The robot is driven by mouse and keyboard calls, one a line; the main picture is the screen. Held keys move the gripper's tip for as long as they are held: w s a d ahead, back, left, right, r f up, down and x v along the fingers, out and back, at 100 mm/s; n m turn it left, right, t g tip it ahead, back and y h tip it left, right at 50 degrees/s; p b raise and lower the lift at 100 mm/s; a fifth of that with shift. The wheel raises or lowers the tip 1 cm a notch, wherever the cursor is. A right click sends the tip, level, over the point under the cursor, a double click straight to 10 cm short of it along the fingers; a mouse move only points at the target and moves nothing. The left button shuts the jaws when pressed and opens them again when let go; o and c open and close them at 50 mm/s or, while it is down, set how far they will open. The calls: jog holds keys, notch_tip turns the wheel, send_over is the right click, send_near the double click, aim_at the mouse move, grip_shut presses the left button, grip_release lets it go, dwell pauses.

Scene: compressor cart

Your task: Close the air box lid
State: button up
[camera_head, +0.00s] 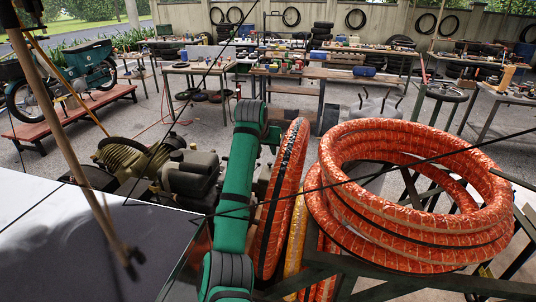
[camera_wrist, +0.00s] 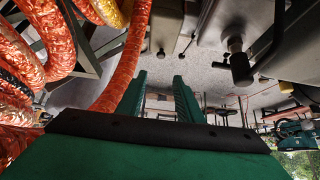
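My gripper (camera_wrist: 160,82) shows in the wrist view as two green fingers with a clear gap between them. It is open, with nothing between the fingers. In the head view my green arm reaches forward between the compressor and the orange hoses, and my gripper is hidden. The compressor (camera_head: 190,174), with dark cylinders and a brownish wheel, stands left of my arm. Grey metal bodies with a dark valve-like fitting (camera_wrist: 240,68) show at the upper right of the wrist view. I cannot make out with certainty which part is the air box or its lid.
Coiled orange hoses (camera_head: 420,254) sit close right of my arm, and orange hose (camera_wrist: 125,70) also hangs left of my fingers. A large grey and white panel (camera_head: 80,250) fills the lower left. A motorcycle (camera_head: 70,75) and workbenches (camera_head: 335,76) stand farther back.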

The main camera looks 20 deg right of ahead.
jog(key=shift+v, duration=1.3)
